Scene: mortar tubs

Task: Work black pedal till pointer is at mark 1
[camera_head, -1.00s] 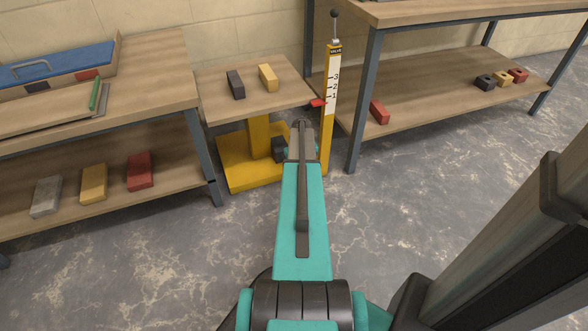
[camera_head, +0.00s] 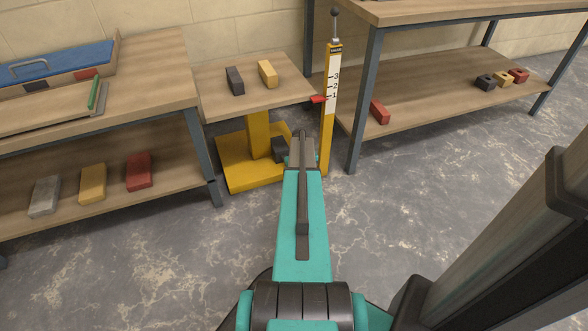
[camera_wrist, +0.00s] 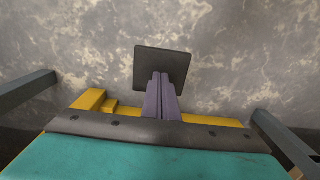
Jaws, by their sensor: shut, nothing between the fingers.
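The lift table's platform (camera_head: 225,103) stands on a yellow column and base (camera_head: 235,175). The yellow post (camera_head: 326,135) beside it carries a white scale (camera_head: 331,95) with marks 1, 2 and 3. The red pointer (camera_head: 318,99) is almost level with mark 1, perhaps a hair below it. The black pedal (camera_head: 279,146) is low by the base, partly hidden by my arm; in the wrist view it is a square black plate (camera_wrist: 150,62). My gripper (camera_wrist: 162,76) is shut and empty, its fingertips over the pedal. I cannot tell whether they touch it.
A dark brick (camera_head: 235,81) and a yellow brick (camera_head: 267,73) lie on the platform. A lever with a round knob (camera_head: 334,13) tops the post. Workbenches flank the lift at left (camera_head: 150,75) and right (camera_head: 430,10). The floor in front is clear.

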